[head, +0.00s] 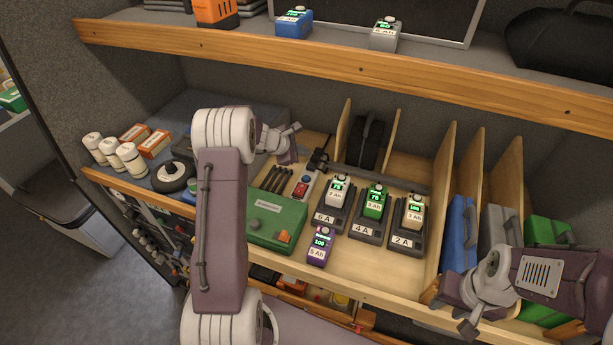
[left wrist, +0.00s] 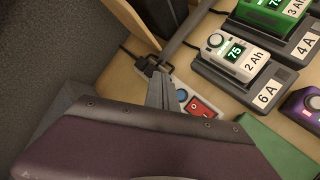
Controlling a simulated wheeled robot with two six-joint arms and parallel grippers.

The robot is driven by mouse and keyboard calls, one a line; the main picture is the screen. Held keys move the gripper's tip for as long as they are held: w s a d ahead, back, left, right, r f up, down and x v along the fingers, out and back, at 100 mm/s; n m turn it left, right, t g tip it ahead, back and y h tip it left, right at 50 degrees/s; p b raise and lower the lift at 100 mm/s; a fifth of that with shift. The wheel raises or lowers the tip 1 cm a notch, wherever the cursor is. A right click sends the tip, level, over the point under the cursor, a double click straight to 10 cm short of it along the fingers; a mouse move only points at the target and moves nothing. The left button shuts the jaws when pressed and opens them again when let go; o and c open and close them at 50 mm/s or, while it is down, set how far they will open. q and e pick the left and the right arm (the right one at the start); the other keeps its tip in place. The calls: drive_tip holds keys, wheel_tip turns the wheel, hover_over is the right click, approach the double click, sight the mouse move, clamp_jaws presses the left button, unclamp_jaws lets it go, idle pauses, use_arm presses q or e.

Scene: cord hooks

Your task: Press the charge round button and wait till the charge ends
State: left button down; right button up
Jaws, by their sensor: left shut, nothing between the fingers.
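A grey power strip (head: 304,184) lies on the shelf left of the chargers. In the left wrist view it shows a blue round button (left wrist: 182,95) and a red rocker switch (left wrist: 200,107). My left gripper (left wrist: 160,90) is shut and empty, beside the blue button; I cannot tell whether it touches. The 6 A charger (head: 325,218) holds a white 2 Ah battery (head: 338,190) reading 75. The 4 A charger (head: 364,228) holds a green battery (head: 375,202). The 2 A charger (head: 402,239) holds a beige battery (head: 413,212). My right gripper (head: 468,326) is low right, its fingers unclear.
A purple 5 Ah battery (head: 320,246) stands in front of the 6 A charger. A green case (head: 277,221) is left of it. A blue battery (head: 293,23) and a grey battery (head: 385,34) stand on the upper shelf (head: 340,50). Wooden dividers (head: 447,190) rise at right.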

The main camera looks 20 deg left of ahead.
sight(304, 178)
use_arm(q)
drive_tip(key=shift+d, duration=0.1)
wheel_tip(304, 178, down, 9)
drive_tip(key=b, duration=0.7)
drive_tip(key=shift+r, duration=0.15)
idle(1.7)
drive_tip(key=shift+f+b, duration=0.45)
drive_tip(key=shift+b, duration=0.25)
drive_tip(key=shift+f+b, duration=0.45)
drive_tip(key=shift+b, duration=0.1)
idle(0.6)
drive_tip(key=shift+r+p, duration=0.65)
drive_tip(key=shift+r, duration=0.2)
drive_tip(key=shift+r, duration=0.1)
